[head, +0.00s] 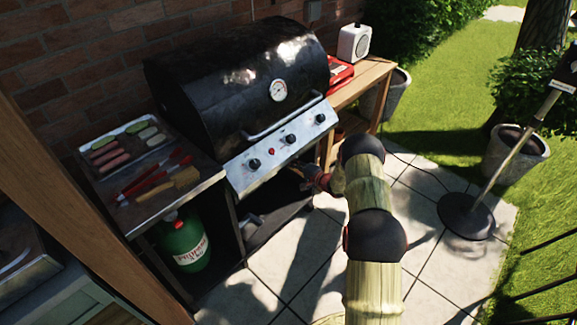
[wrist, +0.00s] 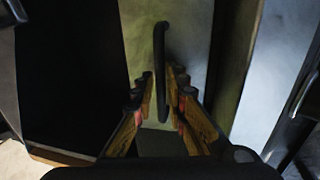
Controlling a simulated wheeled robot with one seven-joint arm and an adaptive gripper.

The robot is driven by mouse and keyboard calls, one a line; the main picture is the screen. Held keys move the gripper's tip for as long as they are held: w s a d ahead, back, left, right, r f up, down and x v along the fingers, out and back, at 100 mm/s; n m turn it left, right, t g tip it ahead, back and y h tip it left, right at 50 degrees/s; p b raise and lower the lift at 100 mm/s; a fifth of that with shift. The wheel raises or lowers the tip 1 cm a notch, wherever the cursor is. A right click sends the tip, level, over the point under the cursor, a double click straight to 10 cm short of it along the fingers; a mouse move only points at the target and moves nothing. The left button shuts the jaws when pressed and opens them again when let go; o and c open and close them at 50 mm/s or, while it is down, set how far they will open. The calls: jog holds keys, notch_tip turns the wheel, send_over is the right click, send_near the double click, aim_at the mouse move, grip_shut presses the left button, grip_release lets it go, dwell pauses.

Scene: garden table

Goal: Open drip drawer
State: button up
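In the wrist view, a dark bar handle (wrist: 161,65) stands on a pale panel (wrist: 190,45), which appears to be the drip drawer's front. My gripper (wrist: 161,88) is open, with one finger on each side of the handle. A gap shows between each finger and the bar, and the bar reaches down between the fingers. In the head view, my gripper (head: 303,172) is just below the control panel of the black grill (head: 220,85). The drawer front is not clearly visible there, being in shadow and partly behind my gripper.
A side shelf (head: 205,165) at left holds a food tray (head: 112,172) and red-handled tools. A green gas bottle (head: 185,240) stands beneath. A wooden side table (head: 368,80) is at right. Open paving (head: 305,245) lies in front; a round black stand base (head: 466,216) is further right.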

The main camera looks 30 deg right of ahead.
jog(key=shift+c, duration=0.7)
grip_shut()
jog(key=shift+s, duration=0.1)
jog(key=f+p+v, duration=0.2)
jog(key=p+v, duration=0.1)
jog(key=v, duration=0.9)
jog(key=s+f+p+v, duration=0.1)
jog(key=f+p+v, duration=0.2)
jog(key=v, duration=1)
jog(key=shift+s+d+f+p, duration=0.2)
jog(key=shift+s+p, duration=0.15)
jog(key=shift+p, duration=0.45)
jog(key=shift+o, duration=0.7)
grip_release()
